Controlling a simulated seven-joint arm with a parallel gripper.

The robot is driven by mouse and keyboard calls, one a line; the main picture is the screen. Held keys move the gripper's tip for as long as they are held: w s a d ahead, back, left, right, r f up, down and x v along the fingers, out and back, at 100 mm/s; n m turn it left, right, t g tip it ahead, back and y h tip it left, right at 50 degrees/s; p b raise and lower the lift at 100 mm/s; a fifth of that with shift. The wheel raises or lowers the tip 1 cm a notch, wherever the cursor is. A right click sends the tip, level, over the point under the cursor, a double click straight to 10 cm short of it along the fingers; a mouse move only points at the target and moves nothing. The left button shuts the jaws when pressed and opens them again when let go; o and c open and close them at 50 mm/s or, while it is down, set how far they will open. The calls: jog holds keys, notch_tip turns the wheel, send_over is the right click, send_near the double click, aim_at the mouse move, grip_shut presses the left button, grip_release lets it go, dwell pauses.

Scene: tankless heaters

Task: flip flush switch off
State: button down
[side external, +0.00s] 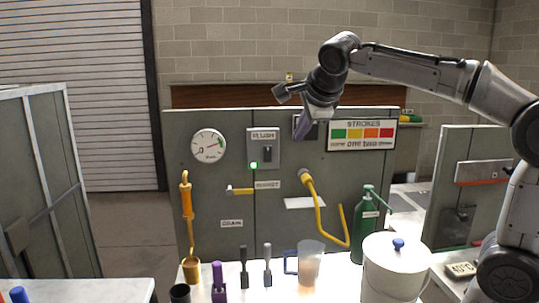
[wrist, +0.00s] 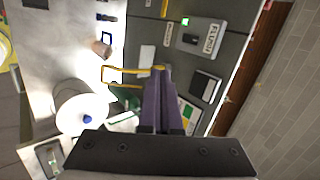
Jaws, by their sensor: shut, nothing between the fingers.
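The flush switch (side external: 267,152) is a dark rocker on a grey plate under a "FLUSH" label, in the upper middle of the grey panel (side external: 224,180). A small green light (side external: 254,165) glows at its lower left. The switch plate also shows in the wrist view (wrist: 194,38), with the lit green light (wrist: 186,21). I cannot tell the rocker's tilt. My gripper (side external: 300,137) is shut and empty, its purple fingers right of the switch and apart from it. In the wrist view the fingers (wrist: 162,70) point up the picture, with the switch beyond and right of them.
A dark square plate (wrist: 205,85) and the "STROKES" chart (side external: 361,135) are near my gripper. Below are a yellow hose (side external: 319,212), green bottle (side external: 367,215), clear jug (side external: 309,264) and white lidded pot (side external: 394,270). A gauge (side external: 209,146) is left of the switch.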

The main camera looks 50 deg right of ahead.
jog(key=w+d+f, duration=0.1)
jog(key=w+d, duration=0.1)
jog(key=w, duration=0.3)
jog(key=w+d+f+m+g+h, duration=0.1)
jog(key=w+f, duration=0.1)
jog(key=w, duration=0.3)
jog(key=shift+d+f+m, duration=0.25)
jog(key=shift+d+m, duration=0.05)
jog(key=shift+d, duration=0.05)
jog(key=shift+w, duration=0.1)
send_near(268, 160)
notch_tip(268, 160, down, 4)
jog(key=shift+w+d+f, duration=0.15)
jog(key=shift+w+d, duration=0.95)
jog(key=shift+d, duration=0.1)
jog(key=shift+w+d, duration=0.3)
jog(key=shift+w, duration=0.05)
